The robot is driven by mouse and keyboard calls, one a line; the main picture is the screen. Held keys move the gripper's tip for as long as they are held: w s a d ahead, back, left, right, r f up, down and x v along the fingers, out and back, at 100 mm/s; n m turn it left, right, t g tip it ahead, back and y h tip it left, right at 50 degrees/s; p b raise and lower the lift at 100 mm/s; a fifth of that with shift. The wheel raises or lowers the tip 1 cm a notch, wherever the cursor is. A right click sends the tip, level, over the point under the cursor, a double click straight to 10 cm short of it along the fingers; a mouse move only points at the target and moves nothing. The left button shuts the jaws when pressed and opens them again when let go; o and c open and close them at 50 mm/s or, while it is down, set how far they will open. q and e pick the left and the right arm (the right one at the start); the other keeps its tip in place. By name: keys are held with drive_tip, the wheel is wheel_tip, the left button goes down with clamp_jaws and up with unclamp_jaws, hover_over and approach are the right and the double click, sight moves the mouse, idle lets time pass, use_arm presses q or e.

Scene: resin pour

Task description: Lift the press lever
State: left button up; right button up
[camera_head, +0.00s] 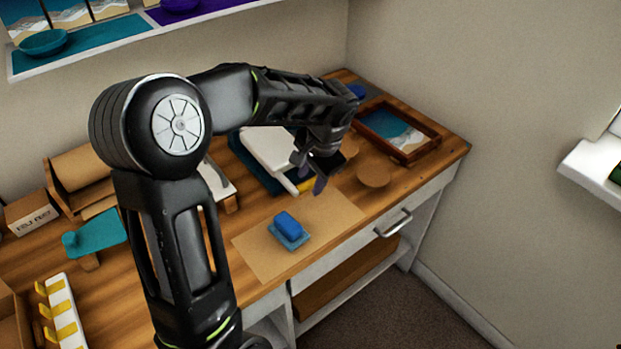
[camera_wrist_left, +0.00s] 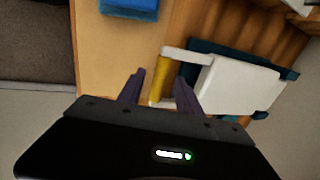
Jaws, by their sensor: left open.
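The press has a white top plate (camera_head: 268,146) over a dark teal base, on the wooden worktop near the wall. Its lever shows in the left wrist view as a white arm (camera_wrist_left: 200,57) with a yellow handle (camera_wrist_left: 158,86). A bit of yellow also shows beneath the gripper in the head view (camera_head: 305,186). My left gripper (camera_head: 312,174) is above the lever end. In the left wrist view its two purple-grey fingers (camera_wrist_left: 158,92) are apart, with the yellow handle seen between them; I cannot tell whether they touch it. My right gripper is not in view.
A blue block (camera_head: 289,223) sits on a tan sheet (camera_head: 262,258) in front. A wood-framed picture (camera_head: 433,148) and a round wooden disc (camera_head: 374,174) lie to the right. My left arm hides part of the worktop.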

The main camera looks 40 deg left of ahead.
use_arm(q)
drive_tip(key=shift+a+f, duration=0.1)
drive_tip(key=shift+f, duration=0.35)
drive_tip(key=shift+c, duration=0.3)
clamp_jaws()
idle(0.9)
